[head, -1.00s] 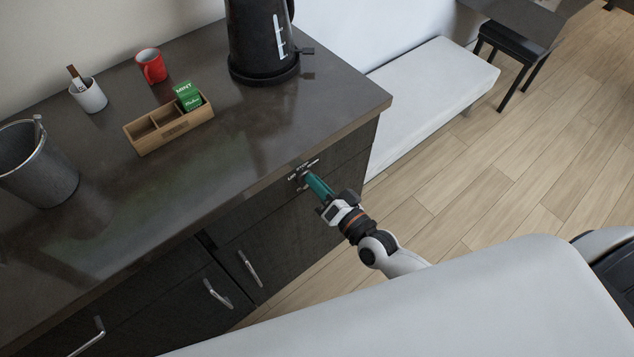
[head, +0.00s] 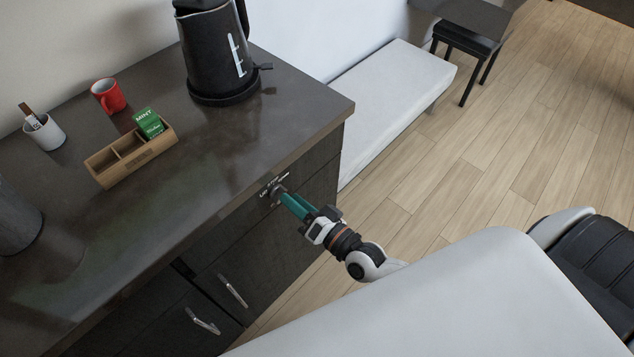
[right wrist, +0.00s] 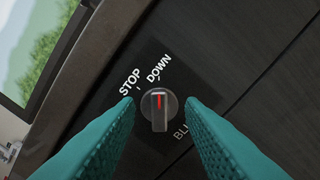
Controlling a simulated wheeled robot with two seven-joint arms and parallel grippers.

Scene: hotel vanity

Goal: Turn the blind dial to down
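The blind dial (right wrist: 160,109) is a round grey knob with a raised bar and a red line, on a dark plate (right wrist: 192,88) on the cabinet front. The red line points up in the right wrist view, toward the small tick by the word DOWN; STOP is printed to its left. My right gripper (right wrist: 164,112) has teal fingers, one on each side of the dial, with gaps between them and the knob. In the head view the right gripper (head: 283,196) reaches the cabinet front just under the counter edge, and its fingertips mostly hide the dial. My left gripper is not in view.
The dark counter (head: 190,205) carries a kettle (head: 212,55), a wooden organizer (head: 104,171), a red mug (head: 108,97) and a white cup (head: 45,132). Drawer handles (head: 232,291) stick out below.

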